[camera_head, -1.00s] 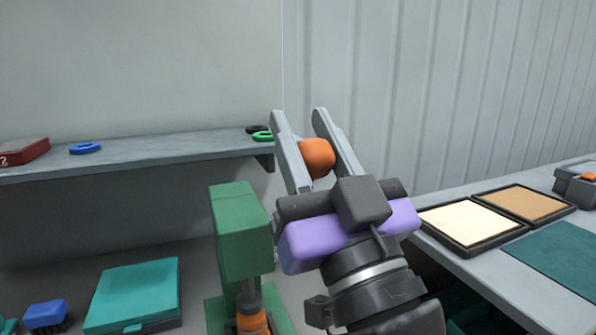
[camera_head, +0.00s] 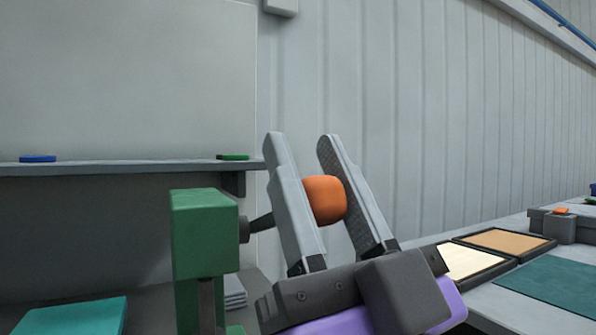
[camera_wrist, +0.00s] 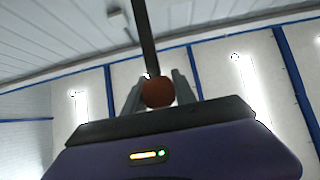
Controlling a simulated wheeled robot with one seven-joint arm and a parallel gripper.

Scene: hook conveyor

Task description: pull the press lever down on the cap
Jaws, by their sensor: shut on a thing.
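The green press (camera_head: 205,235) stands left of my gripper in the head view, with its ram (camera_head: 207,300) beneath the head. The dark press lever (camera_head: 262,222) leaves the press's right side and slants slightly up, passing behind my near finger. Its orange knob (camera_head: 326,200) is between the two fingers of my gripper (camera_head: 301,148), which is shut on it. In the wrist view the knob (camera_wrist: 158,92) sits between the fingertips, with the lever's dark bar (camera_wrist: 145,38) running up from it. The cap is out of view below the head picture.
A shelf (camera_head: 120,168) on the left holds a blue ring (camera_head: 38,158) and a green ring (camera_head: 233,156). A teal box (camera_head: 75,317) lies at lower left. On the right, a bench carries framed trays (camera_head: 503,241) and a teal mat (camera_head: 560,280).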

